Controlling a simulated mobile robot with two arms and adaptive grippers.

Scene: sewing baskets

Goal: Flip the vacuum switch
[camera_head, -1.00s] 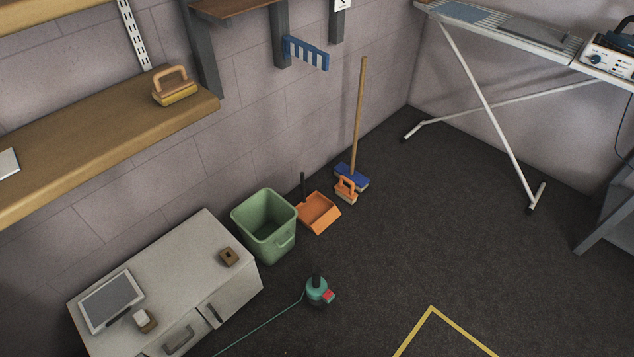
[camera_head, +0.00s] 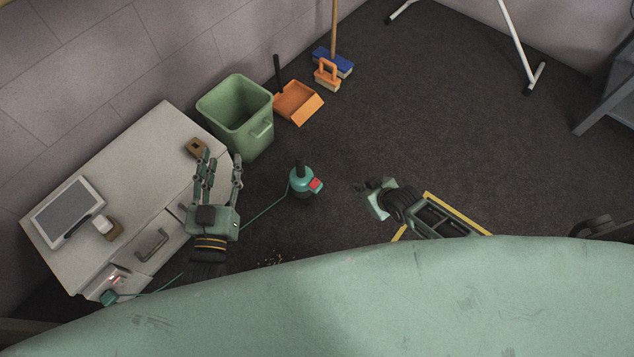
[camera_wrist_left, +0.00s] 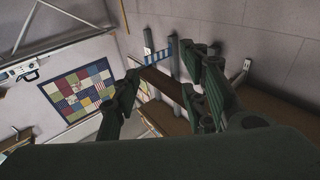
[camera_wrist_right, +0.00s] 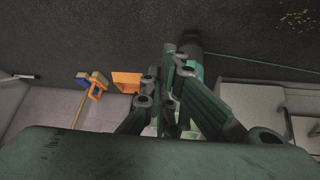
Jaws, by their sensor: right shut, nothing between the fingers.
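The small teal vacuum (camera_head: 301,180) stands on the dark carpet in the head view, with a black top and a red switch (camera_head: 316,185) on its right side. A thin teal cord runs from it to the left. My left gripper (camera_head: 221,158) is open and empty, left of the vacuum and in front of the cabinet. My right gripper (camera_head: 365,188) is shut and empty, right of the vacuum and apart from it. In the right wrist view the vacuum (camera_wrist_right: 194,68) is partly hidden behind the fingers; its switch cannot be made out there.
A white cabinet (camera_head: 135,150) with a tablet (camera_head: 68,208) and brown blocks stands at left. A green bin (camera_head: 235,115), orange dustpan (camera_head: 298,103) and broom (camera_head: 333,60) stand by the wall. Crumbs (camera_head: 273,261) lie on the floor. Carpet right of the vacuum is open.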

